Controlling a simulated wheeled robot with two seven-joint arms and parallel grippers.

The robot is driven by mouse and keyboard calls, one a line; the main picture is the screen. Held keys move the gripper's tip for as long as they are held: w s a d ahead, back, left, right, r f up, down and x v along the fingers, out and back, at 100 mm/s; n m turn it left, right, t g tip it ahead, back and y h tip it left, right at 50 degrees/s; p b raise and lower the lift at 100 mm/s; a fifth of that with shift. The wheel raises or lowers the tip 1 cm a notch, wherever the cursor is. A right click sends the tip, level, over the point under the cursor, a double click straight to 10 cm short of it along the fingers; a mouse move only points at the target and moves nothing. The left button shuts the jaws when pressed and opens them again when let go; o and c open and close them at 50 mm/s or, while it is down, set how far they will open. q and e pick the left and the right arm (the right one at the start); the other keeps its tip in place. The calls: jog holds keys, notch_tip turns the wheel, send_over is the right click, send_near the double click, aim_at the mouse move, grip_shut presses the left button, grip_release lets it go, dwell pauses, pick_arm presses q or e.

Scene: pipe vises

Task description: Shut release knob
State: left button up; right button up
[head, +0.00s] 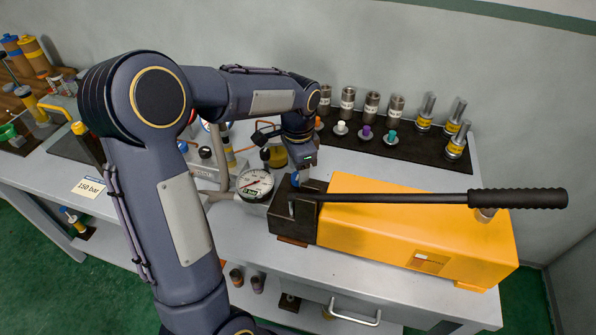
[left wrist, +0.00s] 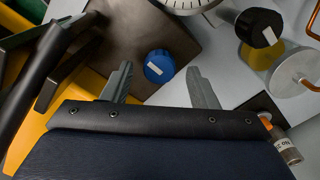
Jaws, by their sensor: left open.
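The release knob (left wrist: 158,66) is blue with a white mark and sits on the dark block of the hand pump in the left wrist view. My left gripper (left wrist: 160,75) is open, with one grey finger on each side of the knob; the fingers look apart from it. In the head view my left gripper (head: 301,172) points down at the dark pump block (head: 292,218), and the knob is mostly hidden there. The pump has a yellow body (head: 400,215) and a long black lever (head: 400,198). My right gripper is not in view.
A pressure gauge (head: 255,184) stands left of the block. The lever handle (head: 518,198) reaches far right over the yellow body. A black-topped yellow cylinder (head: 276,156) and a rack of fittings (head: 420,140) stand behind. A "150 bar" card (head: 88,187) lies at left.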

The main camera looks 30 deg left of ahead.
aim_at(297, 178)
pick_arm(q)
notch_tip(297, 178, up, 7)
jog(key=shift+f, duration=0.2)
dwell(0.5)
jog(key=shift+s+r, duration=0.2)
jog(key=shift+s, duration=0.2)
jog(key=s+d+n+t+h, duration=0.1)
jog(key=s+d+n+t, duration=0.1)
jog(key=s, duration=0.8)
jog(key=s+d+f+n+t+h, duration=0.1)
jog(key=s+d+n, duration=0.4)
jog(key=s, duration=0.5)
jog(key=shift+s+n+t+h, duration=0.3)
jog(key=shift+n+t+h, duration=0.5)
jog(key=shift+n+t, duration=0.35)
jog(key=shift+s+d+f+n, duration=0.2)
jog(key=shift+s+f+n, duration=0.1)
jog(key=shift+f, duration=0.1)
jog(key=shift+c, duration=0.2)
